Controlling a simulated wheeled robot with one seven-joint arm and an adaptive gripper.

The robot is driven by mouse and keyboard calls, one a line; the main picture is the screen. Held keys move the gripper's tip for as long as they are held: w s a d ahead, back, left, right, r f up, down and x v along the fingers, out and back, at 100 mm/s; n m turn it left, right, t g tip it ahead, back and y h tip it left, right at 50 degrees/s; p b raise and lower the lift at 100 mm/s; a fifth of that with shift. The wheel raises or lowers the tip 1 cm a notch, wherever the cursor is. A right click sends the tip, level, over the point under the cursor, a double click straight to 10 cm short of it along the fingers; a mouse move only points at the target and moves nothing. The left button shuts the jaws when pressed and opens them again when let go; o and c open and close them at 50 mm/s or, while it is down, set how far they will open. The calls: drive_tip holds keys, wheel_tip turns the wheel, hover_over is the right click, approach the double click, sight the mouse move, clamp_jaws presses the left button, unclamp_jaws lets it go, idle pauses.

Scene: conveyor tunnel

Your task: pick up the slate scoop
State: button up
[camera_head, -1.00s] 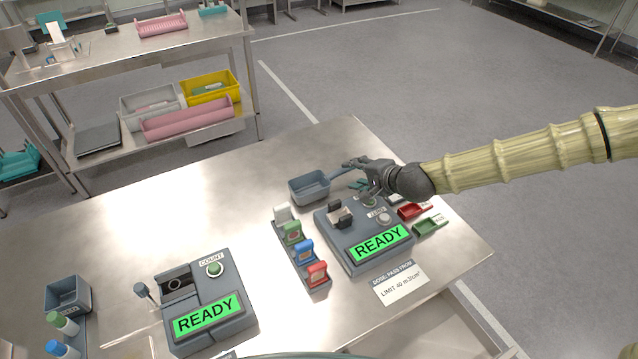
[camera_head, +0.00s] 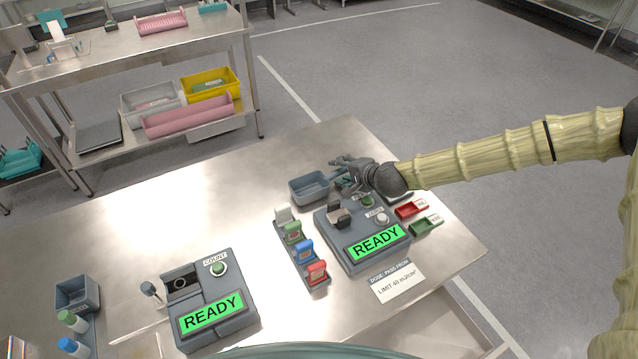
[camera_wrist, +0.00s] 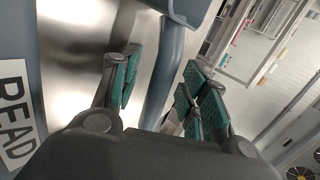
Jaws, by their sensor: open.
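The slate scoop (camera_head: 309,188) is a blue-grey open tub with a long handle, sitting on the steel table behind the right READY device. In the head view its handle is largely hidden by my gripper (camera_head: 346,172), which is just right of the tub. In the wrist view the scoop's handle (camera_wrist: 168,75) runs between the finger pads of my open gripper (camera_wrist: 163,92). The edge of its tub (camera_wrist: 185,12) shows at the top. A gap shows between the left pads and the handle; contact on the right side is unclear.
The right READY device (camera_head: 362,238) stands just in front of my gripper. A rack of coloured blocks (camera_head: 300,250) is left of it; red (camera_head: 411,209) and green (camera_head: 426,226) trays are to its right. Another READY device (camera_head: 208,305) stands at left. The table's back left (camera_head: 200,215) is clear.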

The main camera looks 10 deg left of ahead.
clamp_jaws()
idle(0.4)
drive_tip(key=shift+r+b, duration=1.55)
drive_tip(key=shift+r, duration=3.45)
drive_tip(key=c, duration=0.7)
unclamp_jaws()
clamp_jaws()
